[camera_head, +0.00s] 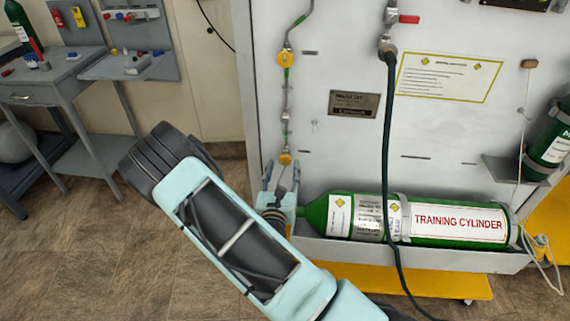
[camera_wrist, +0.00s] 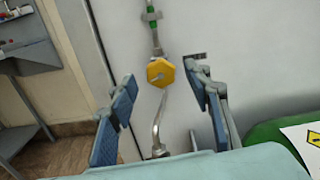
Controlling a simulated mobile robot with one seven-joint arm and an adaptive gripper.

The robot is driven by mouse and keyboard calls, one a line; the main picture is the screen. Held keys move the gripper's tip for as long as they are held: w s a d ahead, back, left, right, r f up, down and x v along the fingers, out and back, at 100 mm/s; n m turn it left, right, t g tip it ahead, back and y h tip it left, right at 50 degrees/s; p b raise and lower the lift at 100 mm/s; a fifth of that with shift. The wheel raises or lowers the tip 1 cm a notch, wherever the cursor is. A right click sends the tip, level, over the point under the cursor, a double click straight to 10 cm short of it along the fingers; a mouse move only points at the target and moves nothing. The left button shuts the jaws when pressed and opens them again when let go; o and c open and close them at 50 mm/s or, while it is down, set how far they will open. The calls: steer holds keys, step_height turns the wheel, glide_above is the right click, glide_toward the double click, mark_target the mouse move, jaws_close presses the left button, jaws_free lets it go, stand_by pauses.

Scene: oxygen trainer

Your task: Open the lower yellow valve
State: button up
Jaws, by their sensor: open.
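The lower yellow valve (camera_head: 285,159) is a small yellow knob on a vertical pipe, low on the left side of the white panel. In the wrist view the yellow valve (camera_wrist: 161,72) faces me, between and beyond the fingertips. My gripper (camera_wrist: 166,90) is open, with one blue-padded finger on each side of the valve. I see no contact between the fingers and the valve. In the head view my gripper (camera_head: 283,178) is just below the valve, and my arm comes up from the bottom. An upper yellow valve (camera_head: 283,58) sits higher on the same pipe.
A green training cylinder (camera_head: 455,222) lies in a tray (camera_head: 420,258) right of my gripper. A dark green hose (camera_head: 386,150) hangs down the panel (camera_head: 340,150). A grey workbench (camera_head: 55,75) stands at the left. The floor (camera_head: 60,240) at lower left is clear.

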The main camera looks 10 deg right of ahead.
mark_target(285, 159)
steer(key=shift+x, duration=1.4)
steer(key=shift+c, duration=0.5)
steer(key=c, duration=1.1)
